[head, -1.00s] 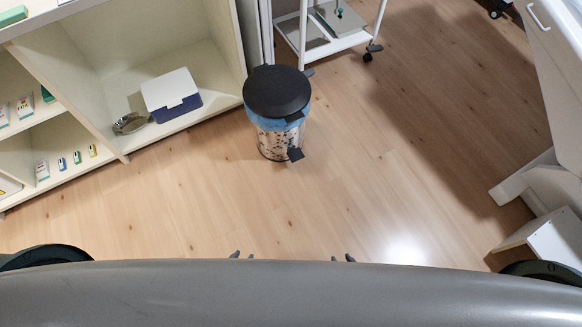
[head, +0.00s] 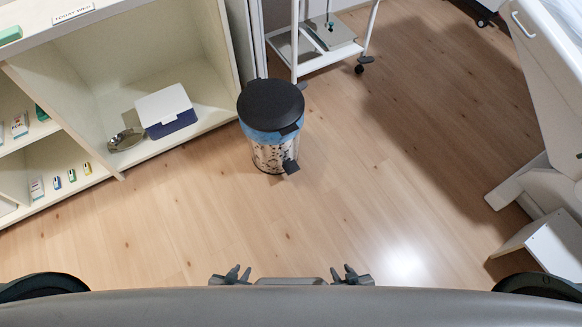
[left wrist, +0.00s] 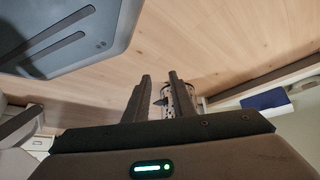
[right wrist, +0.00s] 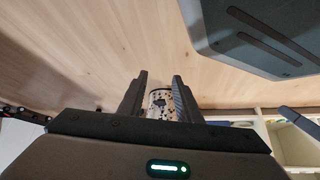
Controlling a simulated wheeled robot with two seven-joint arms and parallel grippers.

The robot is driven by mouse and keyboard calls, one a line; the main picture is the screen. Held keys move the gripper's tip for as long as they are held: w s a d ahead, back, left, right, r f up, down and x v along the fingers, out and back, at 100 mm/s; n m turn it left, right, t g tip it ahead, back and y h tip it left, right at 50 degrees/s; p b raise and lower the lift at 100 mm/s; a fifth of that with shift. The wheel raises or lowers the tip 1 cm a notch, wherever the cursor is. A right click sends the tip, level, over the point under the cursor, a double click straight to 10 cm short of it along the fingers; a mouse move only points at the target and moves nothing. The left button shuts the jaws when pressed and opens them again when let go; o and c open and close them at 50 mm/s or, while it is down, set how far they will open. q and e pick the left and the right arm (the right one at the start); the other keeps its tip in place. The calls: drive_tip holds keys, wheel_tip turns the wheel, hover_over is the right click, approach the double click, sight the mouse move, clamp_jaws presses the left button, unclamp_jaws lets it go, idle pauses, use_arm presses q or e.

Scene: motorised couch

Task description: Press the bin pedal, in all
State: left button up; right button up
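The pedal bin (head: 270,104) stands upright on the floor beside the shelf unit, with a black lid that looks shut, a blue liner edge and a speckled metal body. Its black pedal (head: 291,167) sticks out low at the front. My left gripper (head: 238,271) and right gripper (head: 343,270) are low in the head view, well short of the bin. Both have their fingers apart and empty. The bin shows beyond the fingers in the left wrist view (left wrist: 171,99) and the right wrist view (right wrist: 160,97). Nothing touches the pedal.
A cream shelf unit (head: 140,100) with small boxes, a metal dish and a blue-white box is at the left. A white wheeled trolley (head: 320,45) stands behind the bin. White furniture (head: 550,180) is at the right. The wooden floor before the bin is clear.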

use_arm(q)
drive_tip(key=shift+w+a, duration=0.1)
drive_tip(key=shift+w, duration=0.05)
clamp_jaws()
drive_tip(key=shift+w+r, duration=0.35)
drive_tip(key=shift+w, duration=0.25)
use_arm(e)
drive_tip(key=shift+w+a+r, duration=0.1)
drive_tip(key=shift+w+r, duration=0.25)
drive_tip(key=shift+w, duration=0.5)
use_arm(q)
drive_tip(key=shift+s+f, duration=0.15)
use_arm(e)
drive_tip(key=shift+s+f, duration=0.1)
drive_tip(key=shift+s, duration=0.05)
drive_tip(key=shift+s, duration=0.25)
drive_tip(key=shift+w, duration=0.1)
drive_tip(key=shift+w, duration=0.1)
clamp_jaws()
